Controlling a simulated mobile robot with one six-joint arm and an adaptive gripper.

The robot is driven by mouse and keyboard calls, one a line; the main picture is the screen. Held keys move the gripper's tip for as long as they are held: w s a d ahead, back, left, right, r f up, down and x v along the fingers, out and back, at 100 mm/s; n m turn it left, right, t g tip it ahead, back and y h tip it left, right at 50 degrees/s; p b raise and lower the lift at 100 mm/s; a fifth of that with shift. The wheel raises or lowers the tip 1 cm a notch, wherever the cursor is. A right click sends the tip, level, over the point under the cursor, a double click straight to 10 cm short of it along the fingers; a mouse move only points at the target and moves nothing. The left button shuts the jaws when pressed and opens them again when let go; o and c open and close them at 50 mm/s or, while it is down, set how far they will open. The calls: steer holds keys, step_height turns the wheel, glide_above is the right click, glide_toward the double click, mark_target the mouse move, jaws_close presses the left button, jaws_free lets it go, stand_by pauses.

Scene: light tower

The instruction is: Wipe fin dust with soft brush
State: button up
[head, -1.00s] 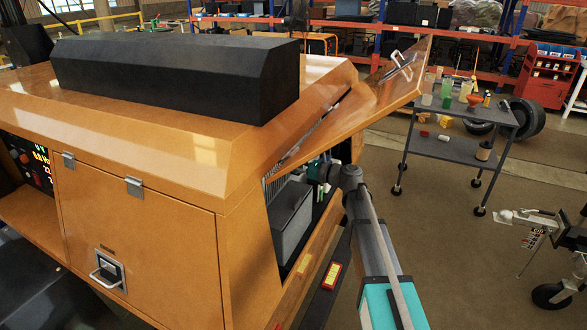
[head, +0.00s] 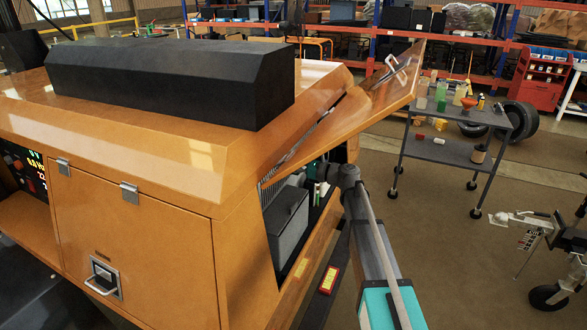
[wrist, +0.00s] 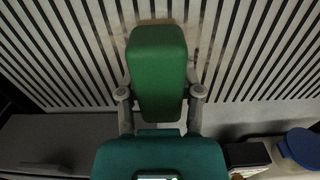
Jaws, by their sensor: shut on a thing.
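In the wrist view, my gripper (wrist: 160,96) is shut on a green block-shaped brush (wrist: 157,62). The brush lies between the fingers and in front of a wall of pale, striped fins (wrist: 65,55). A thin tan edge shows behind its top end; I cannot tell whether its bristles touch the fins. Faint brownish smudges show on the fins beside the brush. In the head view, my arm reaches into the open side of the orange housing (head: 240,240), and my gripper and brush are mostly hidden.
A raised orange hatch panel (head: 385,90) hangs over the opening. A grey box (head: 287,222) sits inside, left of my arm. A grey cart (head: 450,150) with bottles stands at right. In the wrist view, a blue round cap (wrist: 300,147) is at lower right.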

steer(key=shift+w+d, duration=0.15)
steer(key=shift+w, duration=0.35)
steer(key=shift+w, duration=0.1)
steer(key=shift+w+d, duration=0.35)
steer(key=shift+w, duration=0.4)
steer(key=shift+w+d, duration=0.3)
steer(key=shift+w, duration=0.4)
steer(key=shift+w+d, duration=0.25)
steer(key=shift+w, duration=0.6)
steer(key=shift+w+d, duration=0.2)
steer(key=shift+w, duration=0.6)
steer(key=shift+s, duration=0.2)
steer(key=shift+s+a, duration=0.2)
steer(key=shift+s, duration=0.55)
steer(key=shift+s+a, duration=0.2)
steer(key=shift+s, duration=0.55)
